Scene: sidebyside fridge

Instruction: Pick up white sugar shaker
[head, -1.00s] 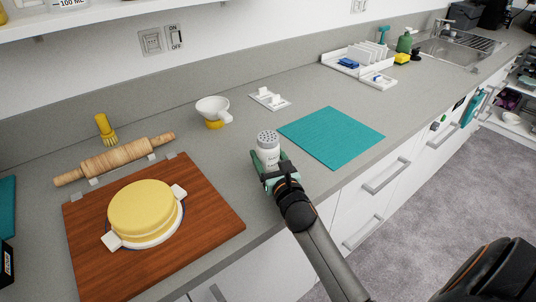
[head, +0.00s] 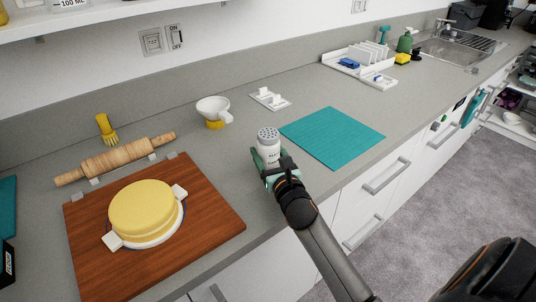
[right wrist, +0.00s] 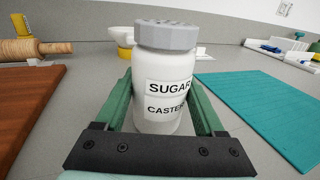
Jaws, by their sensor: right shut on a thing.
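The white sugar shaker (head: 268,146) with a grey perforated lid stands upright on the grey counter, between the wooden board and the teal mat. In the right wrist view the shaker (right wrist: 165,80) fills the middle, with a label reading "SUGAR CASTER". My right gripper (head: 270,168) reaches it from the front, low on its body. Its green fingers (right wrist: 160,105) lie on both sides of the shaker and are shut on it. The shaker's base is hidden by the gripper in the head view. My left gripper is not in view.
A wooden board (head: 215,215) with a yellow cake (head: 145,208) lies at left, a rolling pin (head: 115,160) behind it. A white and yellow cup (head: 213,110) stands behind the shaker. A teal mat (head: 333,136) lies flat at right. The counter's front edge is close.

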